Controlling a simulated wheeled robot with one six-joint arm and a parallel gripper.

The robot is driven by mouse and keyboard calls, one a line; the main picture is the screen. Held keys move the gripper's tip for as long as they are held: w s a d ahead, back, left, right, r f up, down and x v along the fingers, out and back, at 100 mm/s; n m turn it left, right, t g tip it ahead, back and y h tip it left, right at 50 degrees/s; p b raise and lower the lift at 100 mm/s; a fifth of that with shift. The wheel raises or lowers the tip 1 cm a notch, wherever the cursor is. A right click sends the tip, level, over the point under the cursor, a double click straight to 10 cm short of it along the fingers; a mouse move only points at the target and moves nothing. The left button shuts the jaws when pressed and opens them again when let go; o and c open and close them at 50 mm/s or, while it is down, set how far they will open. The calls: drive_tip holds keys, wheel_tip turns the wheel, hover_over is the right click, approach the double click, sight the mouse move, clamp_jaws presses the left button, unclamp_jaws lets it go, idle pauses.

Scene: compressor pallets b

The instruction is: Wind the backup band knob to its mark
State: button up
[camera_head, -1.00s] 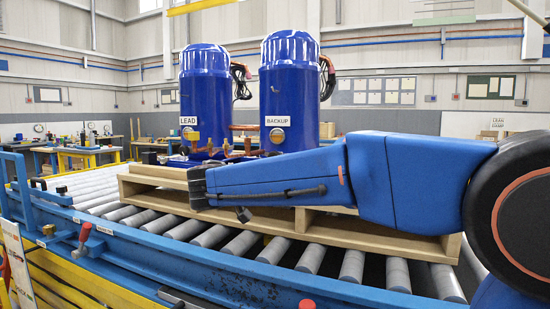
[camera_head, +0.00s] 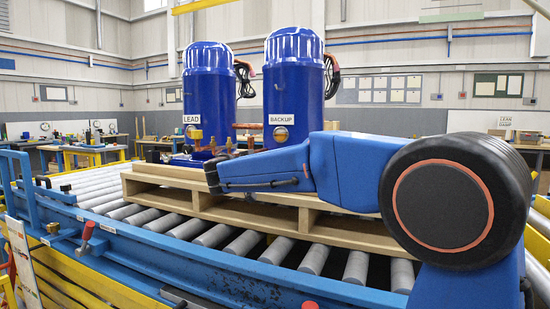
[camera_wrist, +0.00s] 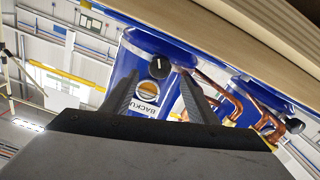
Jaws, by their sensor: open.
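The blue backup compressor (camera_head: 294,90) stands upright on a wooden pallet (camera_head: 165,190), with a white BACKUP label and a round sight glass. In the wrist view the backup compressor (camera_wrist: 122,68) appears upside down. A round black knob (camera_wrist: 159,67) with a pale line on its face shows low on the compressor, between the tips of my open gripper (camera_wrist: 158,78). The jaws stand to either side of the knob; I cannot tell whether they touch it. In the head view my gripper (camera_head: 213,177) is in front of the pallet's upper boards, and I cannot make out the knob there.
The blue lead compressor (camera_head: 207,90) stands to the left on the same pallet. Copper pipes (camera_wrist: 222,90) run close beside the gripper in the wrist view. The pallet rests on a roller conveyor (camera_head: 215,236) with a blue side rail.

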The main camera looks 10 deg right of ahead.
drive_tip(key=x, duration=0.6)
drive_tip(key=shift+w+d, duration=0.2)
drive_tip(key=shift+d, duration=0.05)
drive_tip(key=c, duration=1.1)
